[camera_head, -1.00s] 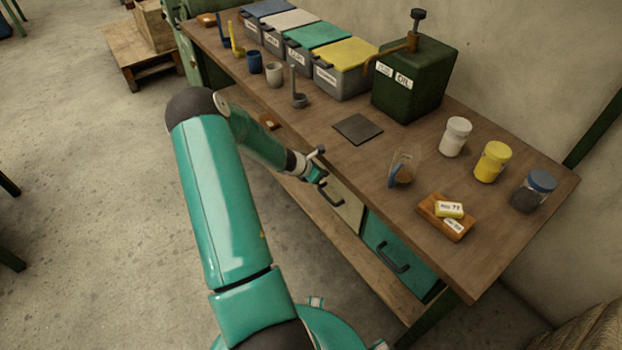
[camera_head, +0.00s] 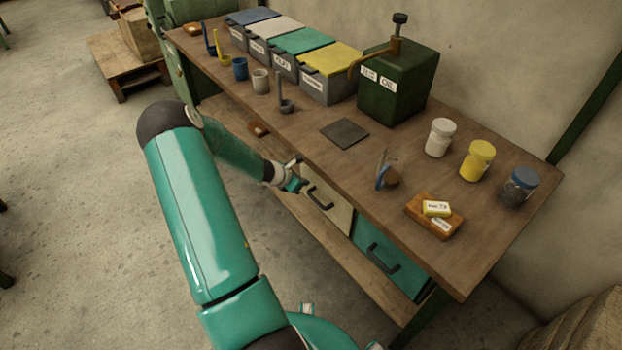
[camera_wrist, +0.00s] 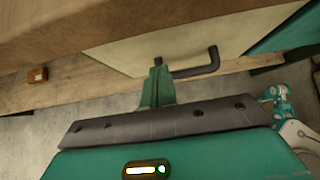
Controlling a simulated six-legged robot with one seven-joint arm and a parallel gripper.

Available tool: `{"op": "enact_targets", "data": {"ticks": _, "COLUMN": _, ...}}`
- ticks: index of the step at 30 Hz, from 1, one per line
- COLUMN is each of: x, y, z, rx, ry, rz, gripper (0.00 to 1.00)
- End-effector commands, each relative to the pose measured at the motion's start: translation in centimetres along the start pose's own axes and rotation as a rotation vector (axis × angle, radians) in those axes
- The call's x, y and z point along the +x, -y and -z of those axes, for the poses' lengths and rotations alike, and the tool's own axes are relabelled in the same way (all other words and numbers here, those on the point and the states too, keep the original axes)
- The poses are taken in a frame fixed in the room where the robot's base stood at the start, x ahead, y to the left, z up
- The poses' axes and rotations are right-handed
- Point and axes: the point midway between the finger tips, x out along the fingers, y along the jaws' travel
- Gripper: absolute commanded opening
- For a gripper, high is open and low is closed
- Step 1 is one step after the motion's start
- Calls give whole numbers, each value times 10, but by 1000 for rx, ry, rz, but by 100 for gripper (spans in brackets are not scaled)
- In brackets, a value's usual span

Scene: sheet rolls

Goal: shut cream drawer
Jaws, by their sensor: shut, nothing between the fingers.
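The cream drawer (camera_head: 338,208) is under the front edge of the workbench, left of the teal drawer. Its front looks about level with the teal one; I cannot tell if a small gap is left. Its dark bar handle (camera_head: 320,198) also shows in the wrist view (camera_wrist: 200,66). My gripper (camera_head: 301,184) is shut and empty, at the left end of the cream front.
The teal drawer (camera_head: 375,250) is to the right. The workbench top (camera_head: 310,150) overhangs my gripper and carries bins, an oil can (camera_head: 400,85) and jars. A lower wooden shelf (camera_head: 330,255) runs beneath, with a small brown block (camera_head: 258,129).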

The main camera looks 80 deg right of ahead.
Motion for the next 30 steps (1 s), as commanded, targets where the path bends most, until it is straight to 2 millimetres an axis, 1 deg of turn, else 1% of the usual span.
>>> {"op": "enact_targets", "data": {"ticks": 3, "x": -24, "y": -3, "z": 2, "rx": 1, "ry": -2, "rz": -4, "gripper": 0}}
{"op": "enact_targets", "data": {"ticks": 9, "x": -64, "y": -5, "z": 2, "rx": 0, "ry": -3, "rz": -6, "gripper": 0}}
{"op": "enact_targets", "data": {"ticks": 12, "x": -82, "y": -6, "z": 3, "rx": -2, "ry": -4, "rz": -6, "gripper": 0}}
{"op": "enact_targets", "data": {"ticks": 15, "x": -94, "y": -6, "z": 3, "rx": 0, "ry": -5, "rz": -5, "gripper": 0}}
{"op": "enact_targets", "data": {"ticks": 19, "x": -102, "y": -6, "z": 3, "rx": -3, "ry": -4, "rz": -4, "gripper": 0}}
{"op": "enact_targets", "data": {"ticks": 28, "x": -104, "y": -5, "z": 4, "rx": 0, "ry": -5, "rz": -5, "gripper": 0}}
{"op": "enact_targets", "data": {"ticks": 30, "x": -112, "y": -8, "z": 5, "rx": 19, "ry": -11, "rz": -14, "gripper": 0}}
